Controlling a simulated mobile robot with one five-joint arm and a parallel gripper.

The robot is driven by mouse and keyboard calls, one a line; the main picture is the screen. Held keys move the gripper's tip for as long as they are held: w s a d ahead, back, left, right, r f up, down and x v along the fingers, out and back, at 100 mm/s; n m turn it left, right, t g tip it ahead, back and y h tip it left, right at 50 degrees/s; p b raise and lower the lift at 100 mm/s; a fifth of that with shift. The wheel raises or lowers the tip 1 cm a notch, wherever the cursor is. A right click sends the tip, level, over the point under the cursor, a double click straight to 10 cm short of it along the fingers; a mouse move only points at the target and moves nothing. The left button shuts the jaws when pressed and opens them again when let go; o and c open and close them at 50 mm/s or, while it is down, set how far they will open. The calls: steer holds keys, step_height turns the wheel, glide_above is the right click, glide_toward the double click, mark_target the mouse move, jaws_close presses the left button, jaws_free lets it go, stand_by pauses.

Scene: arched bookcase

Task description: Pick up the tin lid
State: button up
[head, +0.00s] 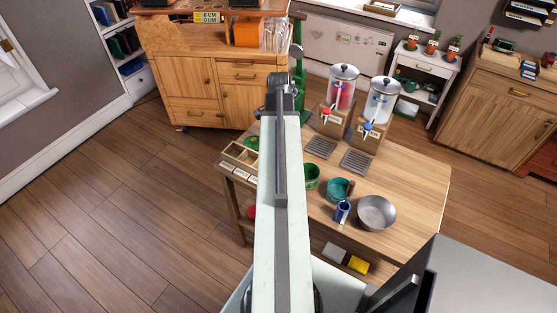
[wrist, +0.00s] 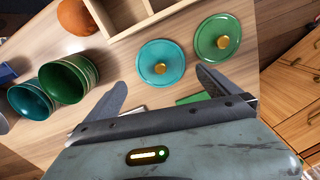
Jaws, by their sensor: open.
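Two round lids with gold knobs lie on the wooden table in the wrist view: a teal lid (wrist: 161,63) and a green lid (wrist: 218,38) to its right. My gripper (wrist: 160,78) is open and empty, its fingers spread below the teal lid in the picture, with the lid between and beyond the tips. A green tin (wrist: 69,78) and a teal tin (wrist: 32,100) stand open at the left. In the head view, the green lid (head: 251,142) shows beside my arm, which hides the teal lid; the green tin (head: 312,176) and teal tin (head: 339,189) are right of it.
A compartmented wooden tray (wrist: 112,32) lies beyond the lids. A wooden cabinet (head: 195,98) stands behind. Floor is clear at left.

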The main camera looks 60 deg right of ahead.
step_height(320, 180, down, 6)
steer(key=b, duration=0.5)
steer(key=shift+w+r, duration=0.1)
steer(key=shift+r, duration=0.35)
steer(key=c, duration=1.2)
steer(key=shift+o, duration=0.2)
steer(key=shift+r, duration=0.1)
